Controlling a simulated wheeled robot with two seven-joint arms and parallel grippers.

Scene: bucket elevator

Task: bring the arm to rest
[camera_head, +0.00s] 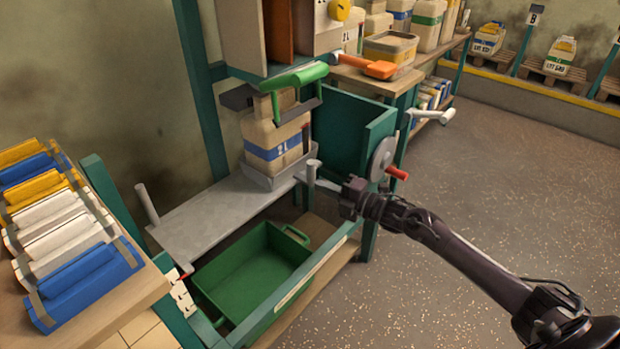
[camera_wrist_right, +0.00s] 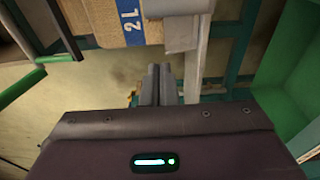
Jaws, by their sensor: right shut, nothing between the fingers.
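In the wrist view the right gripper's fingers (camera_wrist_right: 158,82) are together and empty. I cannot tell whether they touch the post. A tan jug (camera_head: 274,140) with a blue "2L" band stands in a grey holder at the back of the shelf. The jug's label also shows in the wrist view (camera_wrist_right: 131,22). My left gripper is not in view.
A green bin (camera_head: 250,268) sits below the shelf. A green panel (camera_head: 350,135) and a grey disc with a red handle (camera_head: 382,160) stand near my right arm. Packs in yellow, white and blue (camera_head: 60,225) fill the left table. The floor at right is clear.

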